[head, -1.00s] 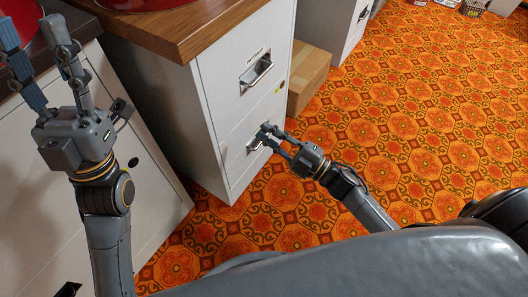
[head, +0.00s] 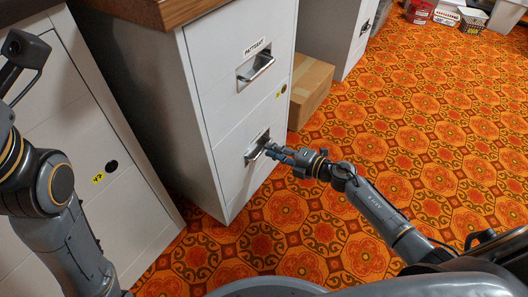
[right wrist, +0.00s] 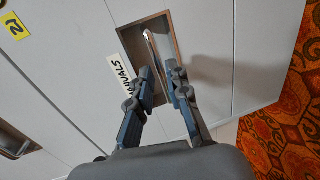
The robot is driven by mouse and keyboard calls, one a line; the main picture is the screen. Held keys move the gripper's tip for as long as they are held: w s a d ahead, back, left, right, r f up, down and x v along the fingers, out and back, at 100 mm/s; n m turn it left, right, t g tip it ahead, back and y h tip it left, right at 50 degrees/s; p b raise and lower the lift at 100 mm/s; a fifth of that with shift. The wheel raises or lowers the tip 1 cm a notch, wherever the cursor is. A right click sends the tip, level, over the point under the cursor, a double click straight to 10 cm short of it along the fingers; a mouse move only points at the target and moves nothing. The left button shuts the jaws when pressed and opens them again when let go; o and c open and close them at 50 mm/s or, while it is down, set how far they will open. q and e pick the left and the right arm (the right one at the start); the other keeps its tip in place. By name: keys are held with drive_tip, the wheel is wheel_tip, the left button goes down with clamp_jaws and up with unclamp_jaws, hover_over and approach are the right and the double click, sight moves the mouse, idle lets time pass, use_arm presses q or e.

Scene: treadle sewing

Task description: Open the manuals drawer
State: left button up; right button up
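The manuals drawer (head: 237,178) is the lower drawer of a pale grey filing cabinet, and its front looks flush with the cabinet. In the right wrist view its label (right wrist: 118,75) is partly covered by a finger. Its metal pull handle (right wrist: 150,45) sits in a recess, also seen in the head view (head: 256,146). My right gripper (right wrist: 160,70) is at the handle, its fingers drawn in on either side of the bar's near end; the exact contact is hard to see. In the head view, my left arm is at the left edge, its fingers outside the picture.
The upper drawer's handle (head: 257,68) is above. A wooden top (head: 160,8) covers the cabinet. A cardboard box (head: 310,90) stands behind it. Another white cabinet (head: 110,210) is at left. The patterned carpet (head: 400,130) in front and right is open.

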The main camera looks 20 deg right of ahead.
drive_tip(key=shift+b+x, duration=0.45)
drive_tip(key=shift+x, duration=1.45)
clamp_jaws()
